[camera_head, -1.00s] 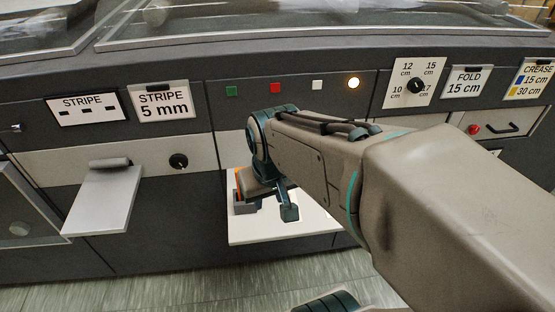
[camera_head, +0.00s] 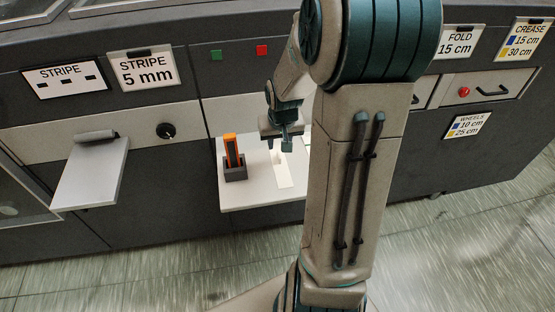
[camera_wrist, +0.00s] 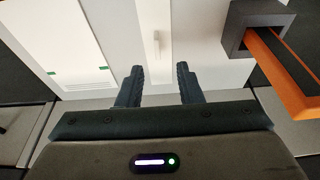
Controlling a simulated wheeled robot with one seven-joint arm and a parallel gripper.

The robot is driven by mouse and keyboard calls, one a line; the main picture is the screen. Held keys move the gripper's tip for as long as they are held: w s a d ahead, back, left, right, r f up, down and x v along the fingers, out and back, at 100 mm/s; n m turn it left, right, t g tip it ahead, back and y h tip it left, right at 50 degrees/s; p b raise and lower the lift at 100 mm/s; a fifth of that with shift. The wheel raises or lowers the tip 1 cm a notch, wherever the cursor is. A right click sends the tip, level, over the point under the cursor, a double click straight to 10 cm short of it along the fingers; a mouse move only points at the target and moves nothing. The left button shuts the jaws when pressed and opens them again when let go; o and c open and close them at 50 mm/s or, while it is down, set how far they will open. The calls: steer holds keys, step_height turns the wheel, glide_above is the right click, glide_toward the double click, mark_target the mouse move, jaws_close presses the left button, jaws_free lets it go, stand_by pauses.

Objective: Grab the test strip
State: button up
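A narrow pale strip (camera_head: 281,172), which looks like the test strip, lies on the white shelf (camera_head: 250,197) under the machine front. In the wrist view the strip (camera_wrist: 154,70) runs away from me between the fingertips, with a small raised white bar (camera_wrist: 156,42) on it. My gripper (camera_head: 282,146) points down over the shelf near the strip. Whether the fingers touch the shelf cannot be told. My arm hides the shelf's right part.
A dark grey holder (camera_head: 235,174) with an orange and black tool (camera_head: 231,148) stands left of my gripper; the holder (camera_wrist: 256,15) is at the upper right in the wrist view. A panel with green marks (camera_wrist: 65,35) lies left there. Another shelf (camera_head: 92,175) juts out at left.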

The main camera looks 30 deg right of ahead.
mark_target(279, 155)
steer(key=shift+x, duration=3.8)
steer(key=shift+d, duration=0.15)
jaws_close()
